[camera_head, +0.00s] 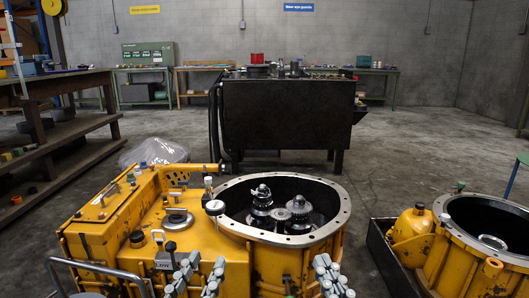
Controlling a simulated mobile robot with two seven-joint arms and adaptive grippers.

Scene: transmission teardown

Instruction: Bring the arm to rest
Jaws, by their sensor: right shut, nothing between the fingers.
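My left gripper (200,275) is at the bottom edge of the head view, in front of the yellow transmission housing (105,225). Its two grey fingers stand apart with nothing seen between them. My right gripper (329,275) is at the bottom edge, to the right, in front of the round bell opening of the housing. Its fingers are close together and hold nothing. The arms behind both grippers are cut off by the lower edge of the picture.
Gear shafts (280,213) stand inside the housing's round flange (338,222). A second yellow casing (455,265) sits in a black tray (378,240) at right. A dark bench (285,115) stands behind, and a wooden shelf (60,132) at left. Open floor lies between them.

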